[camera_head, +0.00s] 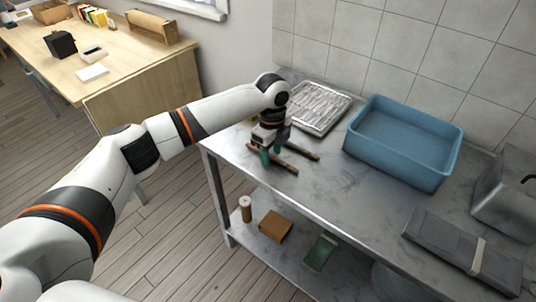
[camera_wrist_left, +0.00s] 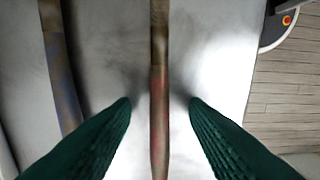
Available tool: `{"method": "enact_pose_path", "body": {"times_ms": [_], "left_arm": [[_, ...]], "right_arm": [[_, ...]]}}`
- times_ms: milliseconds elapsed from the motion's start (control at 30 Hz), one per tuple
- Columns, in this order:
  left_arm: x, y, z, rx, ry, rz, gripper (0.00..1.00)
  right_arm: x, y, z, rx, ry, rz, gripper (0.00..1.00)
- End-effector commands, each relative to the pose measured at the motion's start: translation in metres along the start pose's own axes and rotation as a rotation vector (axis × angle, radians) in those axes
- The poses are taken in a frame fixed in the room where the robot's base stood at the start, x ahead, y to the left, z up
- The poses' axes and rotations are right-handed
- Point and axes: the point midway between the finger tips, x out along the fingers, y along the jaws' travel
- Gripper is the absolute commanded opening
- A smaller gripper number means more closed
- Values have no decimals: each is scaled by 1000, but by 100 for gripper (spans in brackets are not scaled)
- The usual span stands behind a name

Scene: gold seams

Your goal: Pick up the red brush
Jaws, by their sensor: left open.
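The red brush (camera_wrist_left: 158,125) is a thin, worn wooden handle with reddish paint. In the left wrist view it runs lengthwise down the middle, between my open green fingers. In the left wrist view my left gripper (camera_wrist_left: 160,103) has a finger on each side of the handle, with a gap to both. A second brush with bluish marks (camera_wrist_left: 62,75) lies to the left. My right gripper is not in view.
A foil-like tray (camera_head: 320,108) lies behind the brushes. A blue bin (camera_head: 400,165) stands to the right, with a grey folded item (camera_head: 445,245) nearer. A lower shelf holds a brown box (camera_head: 275,227). The tabletop between brushes and bin is clear.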

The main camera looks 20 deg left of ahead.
Motion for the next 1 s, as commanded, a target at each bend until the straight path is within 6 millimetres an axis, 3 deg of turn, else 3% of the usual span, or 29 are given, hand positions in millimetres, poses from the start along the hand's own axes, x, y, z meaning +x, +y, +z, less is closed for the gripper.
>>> {"method": "enact_pose_path", "body": {"times_ms": [100,333,667,767,1000], "left_arm": [[0,0,0,0,0,0,38],[0,0,0,0,0,0,0],[-4,0,0,0,-1,1,0],[-16,1,0,0,-1,2,0],[-65,1,0,-1,0,4,0]], "right_arm": [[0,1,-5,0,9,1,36],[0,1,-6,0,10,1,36],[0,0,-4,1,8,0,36],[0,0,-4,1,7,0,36],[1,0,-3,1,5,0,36]]}}
